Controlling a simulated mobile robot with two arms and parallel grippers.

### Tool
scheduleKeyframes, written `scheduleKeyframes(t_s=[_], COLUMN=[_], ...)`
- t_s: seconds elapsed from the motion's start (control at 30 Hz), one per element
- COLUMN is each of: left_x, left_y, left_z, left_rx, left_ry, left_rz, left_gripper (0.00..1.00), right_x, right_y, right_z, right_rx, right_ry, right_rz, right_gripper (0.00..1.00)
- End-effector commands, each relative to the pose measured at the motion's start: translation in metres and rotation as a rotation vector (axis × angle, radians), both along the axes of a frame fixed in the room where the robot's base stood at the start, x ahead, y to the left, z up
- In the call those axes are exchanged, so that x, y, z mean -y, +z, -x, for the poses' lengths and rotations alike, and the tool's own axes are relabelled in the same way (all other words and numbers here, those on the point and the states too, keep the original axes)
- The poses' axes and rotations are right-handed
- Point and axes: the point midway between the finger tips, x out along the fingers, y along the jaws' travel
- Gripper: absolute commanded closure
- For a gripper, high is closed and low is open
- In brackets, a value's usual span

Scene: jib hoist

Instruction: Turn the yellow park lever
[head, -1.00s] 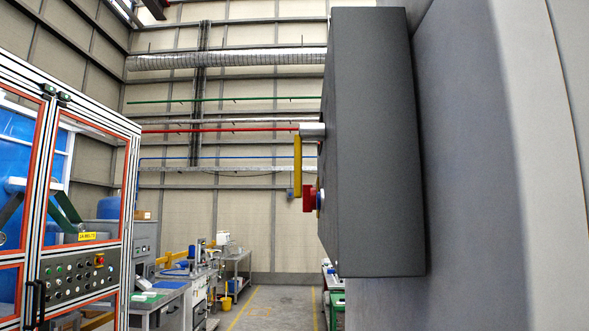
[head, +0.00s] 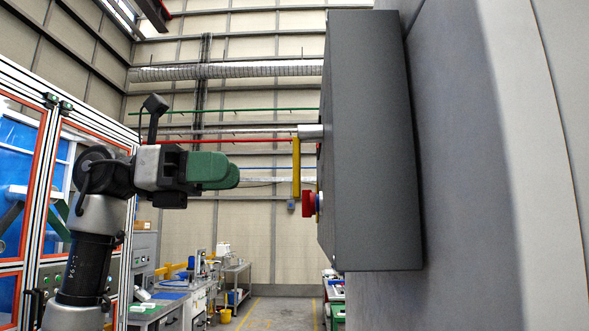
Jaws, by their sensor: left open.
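The yellow park lever (head: 296,168) hangs straight down from a grey hub (head: 311,131) on the left face of a dark grey box (head: 372,140). A red knob (head: 309,203) sticks out of the same face just below it. My left gripper (head: 238,175), with green fingers, is left of the lever at about its height, pointing right. It is open and empty, with a clear gap in the picture between fingertips and lever. The fingers overlap from this side, so their spacing is hard to see. My right gripper is not in view.
The box is fixed to a large grey column (head: 470,170) filling the right side. A framed machine cabinet (head: 25,190) with orange-edged doors stands at left, partly behind my arm. Workbenches (head: 165,305) stand farther back. The floor aisle (head: 268,312) between is clear.

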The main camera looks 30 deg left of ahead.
Motion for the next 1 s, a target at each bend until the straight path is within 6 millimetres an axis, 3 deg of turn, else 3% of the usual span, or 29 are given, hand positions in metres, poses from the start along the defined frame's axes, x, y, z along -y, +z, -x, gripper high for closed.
scheduleKeyframes(t_s=[0.17, 0.7, 1.0], left_x=[0.007, 0.087, 0.096], left_y=[0.005, 0.005, 0.004], left_z=[0.007, -0.032, -0.036], left_rx=[0.025, 0.023, 0.024], left_ry=[0.022, 0.019, 0.020], left_rz=[-0.033, -0.029, -0.027], left_gripper=[0.57, 0.57, 0.57], right_x=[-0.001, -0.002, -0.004], right_y=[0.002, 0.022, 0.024], right_z=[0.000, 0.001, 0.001], right_rx=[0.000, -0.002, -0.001], right_ry=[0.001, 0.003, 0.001], right_rz=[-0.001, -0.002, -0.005], right_gripper=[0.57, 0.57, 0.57])
